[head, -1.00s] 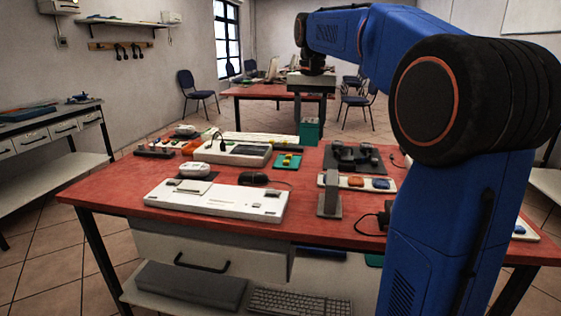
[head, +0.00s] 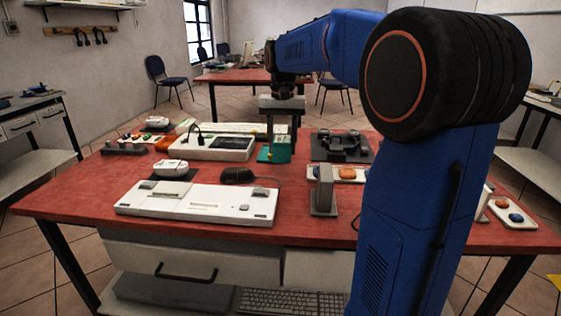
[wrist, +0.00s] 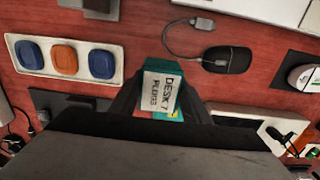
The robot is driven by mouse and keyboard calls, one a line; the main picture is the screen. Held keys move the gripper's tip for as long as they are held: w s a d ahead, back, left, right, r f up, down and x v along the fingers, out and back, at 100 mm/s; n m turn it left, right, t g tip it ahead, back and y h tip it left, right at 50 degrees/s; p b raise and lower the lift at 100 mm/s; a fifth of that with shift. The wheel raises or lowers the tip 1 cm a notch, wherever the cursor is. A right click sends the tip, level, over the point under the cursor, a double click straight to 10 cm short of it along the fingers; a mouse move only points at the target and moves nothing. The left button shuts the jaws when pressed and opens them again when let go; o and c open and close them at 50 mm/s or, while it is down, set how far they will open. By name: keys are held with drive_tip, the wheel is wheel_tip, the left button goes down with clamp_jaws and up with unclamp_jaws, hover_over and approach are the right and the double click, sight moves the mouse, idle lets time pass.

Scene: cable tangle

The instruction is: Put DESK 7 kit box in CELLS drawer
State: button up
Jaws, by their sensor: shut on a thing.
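My gripper (head: 281,138) is shut on a small teal box (head: 280,150), over the back middle of the red table. In the wrist view the box (wrist: 160,92) sits between the two dark fingers (wrist: 158,108). A shut drawer (head: 165,262) with a dark handle is under the table. Shut drawers (head: 20,126) are also in the left bench. No CELLS label is readable.
The red table (head: 75,193) carries a white console (head: 200,204), a black mouse (head: 237,175), a grey upright block (head: 323,192), a dark tray (head: 341,146) and a strip with coloured buttons. A keyboard (head: 290,303) lies on the shelf below. The table's front left is bare.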

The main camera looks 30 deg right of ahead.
sight(282, 160)
drive_tip(key=shift+f, duration=2.9)
drive_tip(key=shift+f, duration=0.1)
drive_tip(key=o, duration=1.1)
